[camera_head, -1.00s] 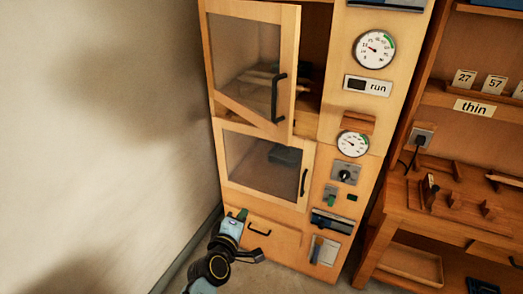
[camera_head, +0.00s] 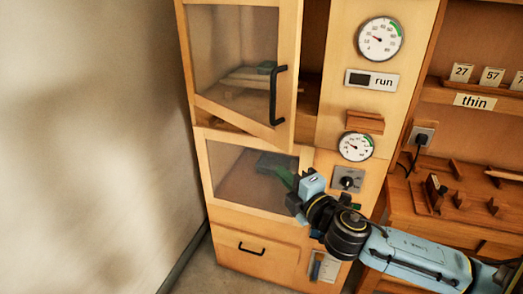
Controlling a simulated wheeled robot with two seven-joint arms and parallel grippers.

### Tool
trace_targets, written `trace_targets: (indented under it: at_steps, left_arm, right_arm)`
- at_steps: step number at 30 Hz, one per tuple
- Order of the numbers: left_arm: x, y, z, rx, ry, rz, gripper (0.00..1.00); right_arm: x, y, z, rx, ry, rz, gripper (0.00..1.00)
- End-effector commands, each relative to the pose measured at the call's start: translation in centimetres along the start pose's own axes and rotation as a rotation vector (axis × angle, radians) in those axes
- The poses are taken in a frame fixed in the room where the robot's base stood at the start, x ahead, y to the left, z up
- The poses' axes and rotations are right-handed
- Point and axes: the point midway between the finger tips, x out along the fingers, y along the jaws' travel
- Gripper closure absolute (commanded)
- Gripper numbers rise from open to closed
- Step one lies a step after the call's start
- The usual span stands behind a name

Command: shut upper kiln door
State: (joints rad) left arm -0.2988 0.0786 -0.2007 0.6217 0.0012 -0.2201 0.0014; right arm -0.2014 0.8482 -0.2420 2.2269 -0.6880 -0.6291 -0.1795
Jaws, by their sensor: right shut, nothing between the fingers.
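The upper kiln door (camera_head: 234,60) is wood-framed with a glass pane and hinged at its left side. It stands ajar, with a dark gap between its right edge and the cabinet. Its black bar handle (camera_head: 277,95) is on the right part of the frame. My right gripper (camera_head: 286,179) is shut and empty, below the upper door and in front of the lower kiln door's right side. It appears apart from the upper door. My left gripper is not in view.
The lower kiln door (camera_head: 204,160) looks shut; my right arm hides its handle. A drawer (camera_head: 255,246) is below. Gauges and a run panel (camera_head: 372,82) are on the right. A wooden bench (camera_head: 400,207) stands at right, a bare wall (camera_head: 90,150) at left.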

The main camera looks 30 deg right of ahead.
Motion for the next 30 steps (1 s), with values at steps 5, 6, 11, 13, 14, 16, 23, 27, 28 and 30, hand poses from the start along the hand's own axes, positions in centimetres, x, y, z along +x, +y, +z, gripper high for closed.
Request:
trace_targets:
  at_steps: [5, 6, 11, 13, 14, 16, 23, 27, 28, 30]
  left_arm:
    - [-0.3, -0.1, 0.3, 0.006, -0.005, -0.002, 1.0]
    - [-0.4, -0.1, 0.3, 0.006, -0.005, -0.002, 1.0]
    - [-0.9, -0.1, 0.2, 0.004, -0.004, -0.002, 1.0]
    - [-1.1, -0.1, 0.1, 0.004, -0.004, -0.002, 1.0]
    - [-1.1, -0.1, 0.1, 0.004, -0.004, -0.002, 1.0]
    - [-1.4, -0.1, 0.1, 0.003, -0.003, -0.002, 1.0]
    - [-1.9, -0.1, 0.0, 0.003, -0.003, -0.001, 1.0]
    - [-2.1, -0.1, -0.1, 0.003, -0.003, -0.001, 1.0]
    - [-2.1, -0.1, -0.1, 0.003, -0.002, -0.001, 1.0]
    - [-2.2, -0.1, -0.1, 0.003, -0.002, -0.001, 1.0]
  right_arm:
    - [1.0, 0.5, -0.2, -0.004, 0.004, 0.009, 1.0]
    - [1.5, 0.5, -0.2, -0.003, 0.004, 0.009, 1.0]
    - [3.8, 0.6, -0.2, -0.002, 0.002, 0.01, 1.0]
    - [4.9, 0.6, -0.2, -0.003, 0.002, 0.009, 1.0]
    - [5.4, 0.7, -0.2, -0.003, 0.003, 0.01, 1.0]
    - [6.6, 0.6, -0.2, -0.001, 0.002, 0.009, 1.0]
    - [10.3, 0.6, -0.2, -0.001, 0.003, 0.007, 1.0]
    - [10.6, 0.3, 2.2, -0.006, 0.002, 0.004, 1.0]
    - [10.7, 0.3, 2.5, -0.005, 0.002, 0.004, 1.0]
    - [10.8, 0.3, 3.0, -0.003, 0.004, 0.005, 1.0]
